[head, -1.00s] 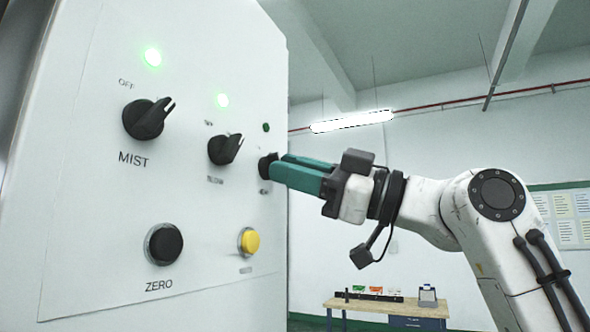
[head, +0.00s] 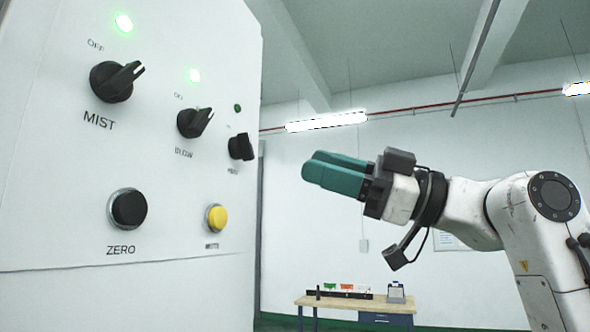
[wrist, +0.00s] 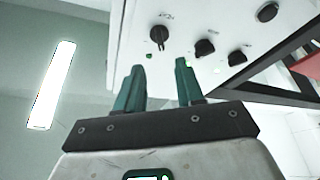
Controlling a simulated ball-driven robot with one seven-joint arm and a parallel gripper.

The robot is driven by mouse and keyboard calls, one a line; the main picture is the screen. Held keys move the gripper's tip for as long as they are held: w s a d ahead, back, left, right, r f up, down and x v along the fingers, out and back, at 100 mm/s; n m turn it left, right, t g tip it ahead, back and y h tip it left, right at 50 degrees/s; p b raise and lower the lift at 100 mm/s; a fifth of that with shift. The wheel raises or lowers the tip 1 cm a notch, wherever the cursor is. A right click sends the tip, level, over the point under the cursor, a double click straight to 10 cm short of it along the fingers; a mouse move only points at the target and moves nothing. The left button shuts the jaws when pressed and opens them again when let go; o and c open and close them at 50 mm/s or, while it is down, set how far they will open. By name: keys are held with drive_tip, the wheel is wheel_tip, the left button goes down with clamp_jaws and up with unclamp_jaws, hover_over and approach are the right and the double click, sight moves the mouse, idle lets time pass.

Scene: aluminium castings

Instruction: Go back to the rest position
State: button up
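My gripper (head: 312,164) is in the middle of the head view, to the right of the white control panel (head: 60,185) and clear of it. Its two teal fingers stand apart with nothing between them, as the wrist view (wrist: 160,66) also shows. The panel has three black rotary knobs: the MIST knob (head: 117,81), the BLOW knob (head: 195,122) and a third knob (head: 241,147) whose label is too small to read. The lamps over the MIST and BLOW knobs are lit green; the lamp (head: 238,108) over the third is dark.
A black ZERO button (head: 128,209) and a yellow button (head: 216,218) sit low on the panel. A workbench (head: 355,305) with small items stands far back against the wall. The air around my gripper looks free.

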drive_tip(key=shift+v, duration=0.8)
drive_tip(key=w+d+f+m+t+h, duration=0.2)
drive_tip(key=f+m+h, duration=0.15)
drive_tip(key=f, duration=1.05)
drive_tip(key=w+d+f+m+t+h, duration=0.25)
drive_tip(key=f+m, duration=0.25)
drive_tip(key=f, duration=0.9)
drive_tip(key=w+d+f+m+t+h, duration=0.1)
drive_tip(key=w+f+m+t+h, duration=0.3)
drive_tip(key=f, duration=0.9)
drive_tip(key=s+d+f+m+g+h, duration=0.25)
drive_tip(key=s+f, duration=0.25)
drive_tip(key=f, duration=0.5)
drive_tip(key=s+d+f+m+g+h, duration=0.1)
drive_tip(key=s+d+f+m+h, duration=0.3)
drive_tip(key=f, duration=0.7)
drive_tip(key=s+d+f+m+g+h, duration=0.1)
drive_tip(key=s+f, duration=0.4)
drive_tip(key=s, duration=0.6)
drive_tip(key=s+d+f+m+g+h, duration=0.2)
drive_tip(key=s+d+f, duration=0.4)
drive_tip(key=s, duration=0.4)
drive_tip(key=s+d+f+m+g+h, duration=0.1)
drive_tip(key=s+d+f+g+h, duration=0.1)
drive_tip(key=s, duration=0.9)
wheel_tip(320, 180, down, 4)
drive_tip(key=shift+s+d+r+g, duration=0.2)
drive_tip(key=shift+s+d+g, duration=0.15)
drive_tip(key=shift+d+g, duration=0.55)
